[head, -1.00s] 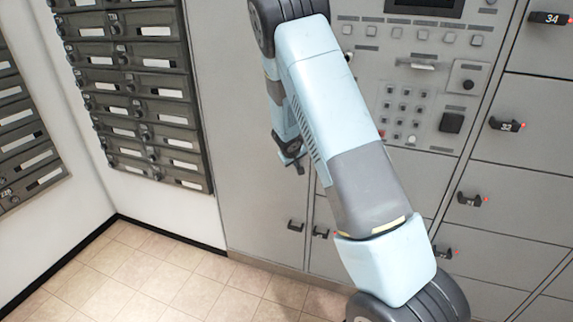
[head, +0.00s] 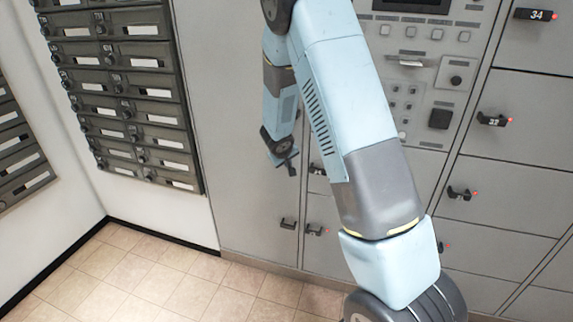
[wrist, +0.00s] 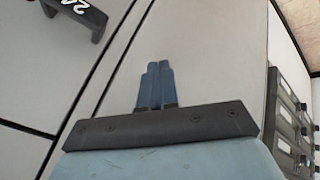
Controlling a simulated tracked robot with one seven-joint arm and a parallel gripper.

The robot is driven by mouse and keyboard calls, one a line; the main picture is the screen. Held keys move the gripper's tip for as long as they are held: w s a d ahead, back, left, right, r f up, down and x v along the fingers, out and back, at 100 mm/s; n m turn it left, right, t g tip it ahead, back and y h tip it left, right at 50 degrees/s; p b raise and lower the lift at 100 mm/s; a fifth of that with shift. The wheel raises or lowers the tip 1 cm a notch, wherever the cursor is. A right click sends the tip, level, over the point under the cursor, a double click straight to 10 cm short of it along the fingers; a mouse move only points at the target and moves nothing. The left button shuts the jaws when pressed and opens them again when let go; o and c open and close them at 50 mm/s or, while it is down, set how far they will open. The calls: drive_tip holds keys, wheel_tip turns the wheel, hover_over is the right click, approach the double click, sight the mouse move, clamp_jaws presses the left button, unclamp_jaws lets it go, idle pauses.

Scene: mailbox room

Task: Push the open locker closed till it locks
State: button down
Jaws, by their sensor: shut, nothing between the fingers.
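My gripper (head: 290,168) is shut and empty, in front of the grey locker wall, near the seam left of the small locker doors. In the wrist view its two blue fingertips (wrist: 159,66) lie together against a pale door surface. A black locker handle (wrist: 78,12) with a number starting with 2 is at the upper left there, apart from the fingers. The doors I see look flush; I cannot tell which locker is open. My arm hides part of the wall.
A control panel (head: 456,78) is in the locker wall behind my arm. Lockers 34 (head: 536,14) and 32 (head: 494,119) with red lights are at the right. Dark mailboxes (head: 128,100) hang at the left. The tiled floor (head: 135,275) is clear at the lower left.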

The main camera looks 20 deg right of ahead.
drive_tip(key=s+d+r+m+h, duration=0.1)
drive_tip(key=s+d+r+m, duration=0.15)
drive_tip(key=s+r, duration=0.8)
drive_tip(key=s+d+r+m, duration=0.1)
drive_tip(key=s+d+r, duration=0.45)
drive_tip(key=r, duration=0.75)
drive_tip(key=s+a+r+y, duration=0.1)
drive_tip(key=s+a+r, duration=0.1)
drive_tip(key=s, duration=0.6)
drive_tip(key=s+a+r+y, duration=0.2)
drive_tip(key=s+r, duration=0.1)
drive_tip(key=s, duration=0.5)
drive_tip(key=s+a+r+y, duration=0.1)
drive_tip(key=s+a+r, duration=0.1)
drive_tip(key=s, duration=0.7)
drive_tip(key=shift+a+r+g, duration=0.2)
drive_tip(key=shift+a+g, duration=0.2)
drive_tip(key=shift+a, duration=0.1)
drive_tip(key=shift+s, duration=0.1)
